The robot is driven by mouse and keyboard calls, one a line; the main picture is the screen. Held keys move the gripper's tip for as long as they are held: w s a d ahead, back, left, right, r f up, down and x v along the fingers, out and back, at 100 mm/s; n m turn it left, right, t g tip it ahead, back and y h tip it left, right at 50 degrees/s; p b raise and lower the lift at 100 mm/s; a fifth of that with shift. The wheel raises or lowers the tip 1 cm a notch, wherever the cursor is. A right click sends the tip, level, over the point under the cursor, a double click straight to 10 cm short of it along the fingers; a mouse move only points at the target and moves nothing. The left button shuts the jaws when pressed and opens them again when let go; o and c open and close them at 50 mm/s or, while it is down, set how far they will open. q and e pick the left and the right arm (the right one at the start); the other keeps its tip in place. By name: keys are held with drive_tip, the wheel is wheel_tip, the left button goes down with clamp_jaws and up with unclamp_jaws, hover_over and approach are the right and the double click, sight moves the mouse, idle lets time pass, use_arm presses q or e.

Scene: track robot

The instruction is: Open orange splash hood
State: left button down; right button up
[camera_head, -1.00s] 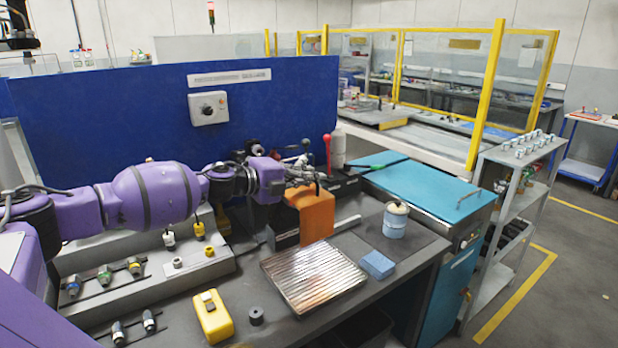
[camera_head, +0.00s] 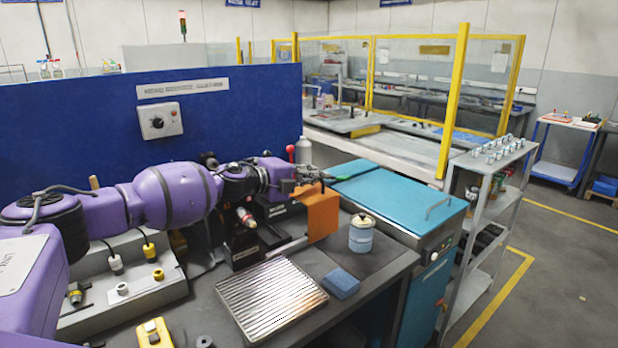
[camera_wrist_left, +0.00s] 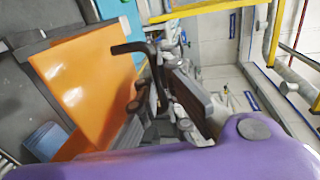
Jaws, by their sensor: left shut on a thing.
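The orange splash hood (camera_head: 322,216) stands at the back of the workbench, swung out to the right of the machine with the red-tipped lever. In the left wrist view the hood (camera_wrist_left: 90,85) is a broad orange panel. My left gripper (camera_head: 310,178) is at the hood's upper edge, with its fingers closed there. In the wrist view the gripper (camera_wrist_left: 158,75) is beside the panel's edge. The exact contact is partly hidden by the fingers. My right gripper is not in view.
A ribbed metal plate (camera_head: 268,300), a blue block (camera_head: 341,283) and a lidded blue tin (camera_head: 361,235) sit on the bench in front. A teal cabinet (camera_head: 400,200) stands at the right. A blue panel (camera_head: 60,140) rises behind my arm.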

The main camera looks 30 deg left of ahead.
use_arm(q)
drive_tip(key=c, duration=1.9)
unclamp_jaws()
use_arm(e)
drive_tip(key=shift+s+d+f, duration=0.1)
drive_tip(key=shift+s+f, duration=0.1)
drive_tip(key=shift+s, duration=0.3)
use_arm(q)
drive_tip(key=shift+s+a, duration=0.1)
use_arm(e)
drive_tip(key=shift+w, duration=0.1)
use_arm(q)
drive_tip(key=v, duration=1.2)
